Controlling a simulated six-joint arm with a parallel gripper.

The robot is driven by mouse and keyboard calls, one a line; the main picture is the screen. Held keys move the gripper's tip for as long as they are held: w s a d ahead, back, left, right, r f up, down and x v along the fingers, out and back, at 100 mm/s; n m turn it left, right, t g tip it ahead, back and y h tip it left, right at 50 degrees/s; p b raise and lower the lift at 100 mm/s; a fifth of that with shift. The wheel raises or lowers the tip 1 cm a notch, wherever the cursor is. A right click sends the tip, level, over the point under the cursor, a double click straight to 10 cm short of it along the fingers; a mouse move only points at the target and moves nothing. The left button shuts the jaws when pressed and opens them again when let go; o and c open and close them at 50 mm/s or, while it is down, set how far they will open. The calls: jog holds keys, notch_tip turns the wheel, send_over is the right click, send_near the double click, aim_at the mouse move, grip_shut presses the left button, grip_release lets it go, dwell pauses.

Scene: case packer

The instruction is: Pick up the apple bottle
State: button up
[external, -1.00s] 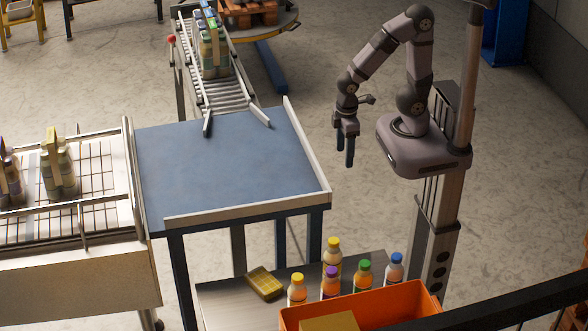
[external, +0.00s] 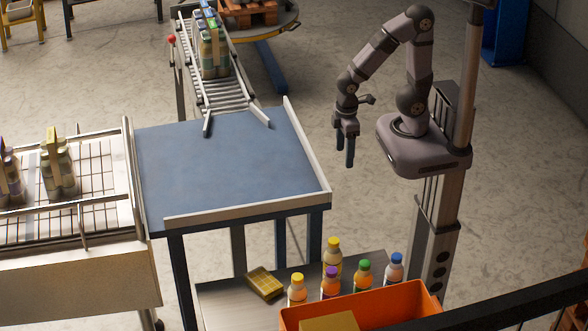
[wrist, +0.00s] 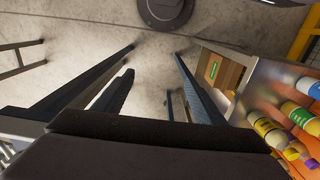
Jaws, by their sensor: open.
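Several bottles stand on a low grey shelf. They are a green-capped bottle (external: 363,279), a blue-capped one (external: 395,270), a purple-capped one (external: 331,285), a tall yellow-capped one (external: 333,262) and a shorter one with a yellow-orange cap (external: 297,292). The labels are too small to read, so I cannot tell for sure which is apple. Their lower parts are partly hidden by the orange crate. My gripper (external: 343,155) is open and empty, pointing down, well above the bottles and clear of the blue table. Several bottles also show at the right edge of the wrist view.
A blue table (external: 225,165) with raised pale rails lies left of my gripper. An orange crate (external: 410,305) stands in front of the bottles. A golden-brown box (external: 265,283) lies on the shelf. A roller conveyor (external: 225,97) and a wire-topped rack (external: 95,195) hold bottle packs.

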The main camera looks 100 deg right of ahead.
aim_at(363, 283)
jog(key=w+a+f+n+t+y+b, duration=0.1)
jog(key=w+a+f+n+b, duration=0.1)
jog(key=a, duration=0.7)
jog(key=w+a+f+n+t+y+b, duration=0.2)
jog(key=w+a+f, duration=0.1)
jog(key=a, duration=0.7)
jog(key=w+a+f+n+t+y+b, duration=0.2)
jog(key=w+a+f+b, duration=0.1)
jog(key=a, duration=0.6)
jog(key=shift+a+f, duration=0.3)
jog(key=shift+f, duration=0.1)
jog(key=s+a+r+n+t+y+b, duration=0.1)
jog(key=a+n+y+b, duration=0.3)
jog(key=a, duration=1.1)
jog(key=shift+a+r+n+t+y, duration=0.2)
jog(key=shift+n+t+y, duration=0.5)
jog(key=shift+y, duration=0.6)
jog(key=shift+r, duration=0.1)
